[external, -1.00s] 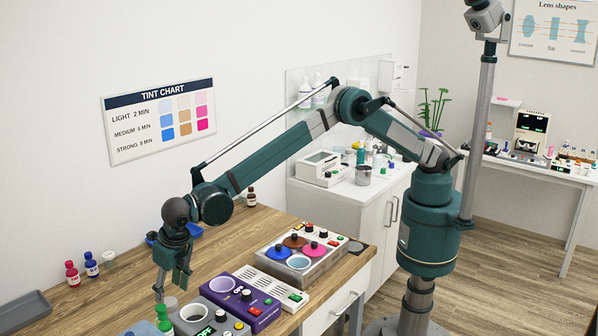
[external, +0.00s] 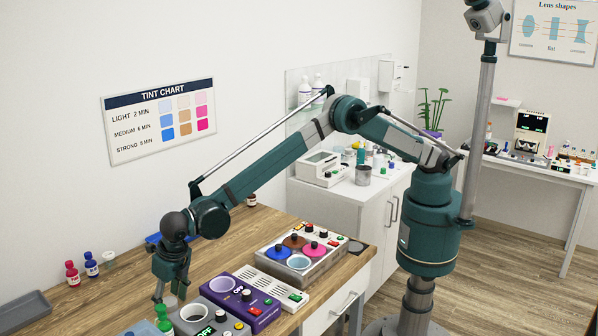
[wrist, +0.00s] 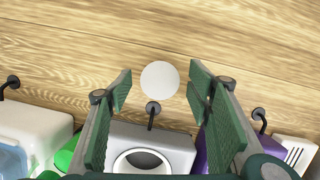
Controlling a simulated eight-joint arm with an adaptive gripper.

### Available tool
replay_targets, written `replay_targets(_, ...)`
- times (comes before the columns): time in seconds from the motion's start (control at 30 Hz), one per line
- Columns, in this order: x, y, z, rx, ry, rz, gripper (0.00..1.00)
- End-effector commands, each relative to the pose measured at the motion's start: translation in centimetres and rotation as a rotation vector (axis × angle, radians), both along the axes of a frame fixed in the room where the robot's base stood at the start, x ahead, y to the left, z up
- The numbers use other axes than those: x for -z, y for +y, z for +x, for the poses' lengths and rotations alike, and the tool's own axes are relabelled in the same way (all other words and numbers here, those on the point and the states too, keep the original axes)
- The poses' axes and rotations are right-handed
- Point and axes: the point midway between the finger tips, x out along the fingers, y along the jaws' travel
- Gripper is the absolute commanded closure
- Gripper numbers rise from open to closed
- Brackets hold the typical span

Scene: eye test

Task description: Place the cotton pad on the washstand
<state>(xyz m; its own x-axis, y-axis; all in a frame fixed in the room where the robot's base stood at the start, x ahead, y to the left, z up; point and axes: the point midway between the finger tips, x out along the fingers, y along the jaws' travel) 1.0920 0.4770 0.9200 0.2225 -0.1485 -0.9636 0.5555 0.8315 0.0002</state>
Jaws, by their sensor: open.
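A round white disc, which looks like the cotton pad (wrist: 160,79), lies flat on the wooden bench top in the wrist view. My gripper (wrist: 161,88) is open, with one green finger on each side of the disc and a gap to both. In the external view my gripper (external: 169,298) hangs low over the bench's near left part. I cannot make out the disc clearly there. A white cabinet with a pale top (external: 345,195), which may be the washstand, stands against the wall beyond the bench. Bottles, a metal cup and a white device stand on it.
A grey heater unit (external: 209,318), a purple unit (external: 256,312) and a tinting unit with coloured lids (external: 320,265) line the bench front. Small bottles (external: 91,264) and a grey tray (external: 24,310) are at left. Bare wood (external: 240,237) lies behind the units.

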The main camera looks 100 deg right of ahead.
Motion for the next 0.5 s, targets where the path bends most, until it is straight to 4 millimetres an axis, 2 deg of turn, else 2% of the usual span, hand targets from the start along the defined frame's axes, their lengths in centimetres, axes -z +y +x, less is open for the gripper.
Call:
replay_targets(0.1, -0.01, 0.0, 0.0, 0.0, 0.0, 0.0, 0.52)
replay_targets(0.27, -0.01, 0.0, 0.0, 0.0, 0.0, 0.0, 0.71)
replay_targets(0.5, -0.01, 0.0, 0.0, 0.0, 0.0, 0.0, 0.72)
